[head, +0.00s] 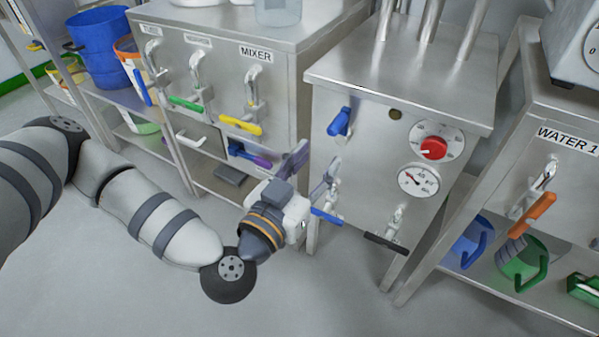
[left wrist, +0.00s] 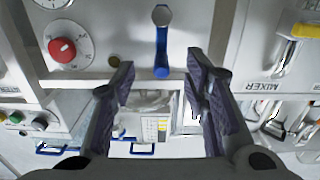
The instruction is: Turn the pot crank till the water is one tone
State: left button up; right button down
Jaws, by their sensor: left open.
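A blue crank handle (head: 339,122) is on the front of the steel cabinet (head: 372,118) in the middle of the head view. In the left wrist view the blue handle (left wrist: 161,50) hangs from a grey pivot, ahead of the gap between my fingers. My left gripper (head: 311,172) is open and empty, below and left of this handle in the head view. Its two dark fingers (left wrist: 160,78) are spread apart in the left wrist view and do not visibly touch the handle. No pot interior or water shows. My right gripper is not in view.
A red dial (head: 433,148) and a gauge (head: 418,181) sit right of the crank. Below are a blue-handled valve (head: 327,216) and a black-handled one (head: 386,243). The MIXER cabinet (head: 285,88) stands left, the WATER 1 unit (head: 559,118) right. The front floor is clear.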

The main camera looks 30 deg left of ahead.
aim_at(342, 134)
pick_arm(q)
jog(key=w+b, duration=0.1)
jog(key=w, duration=0.5)
jog(key=w+b, duration=0.1)
jog(key=w, duration=0.5)
jog(key=shift+w+d+r, duration=0.15)
jog(key=shift+w+r, duration=0.05)
jog(key=shift+c, duration=0.5)
grip_shut()
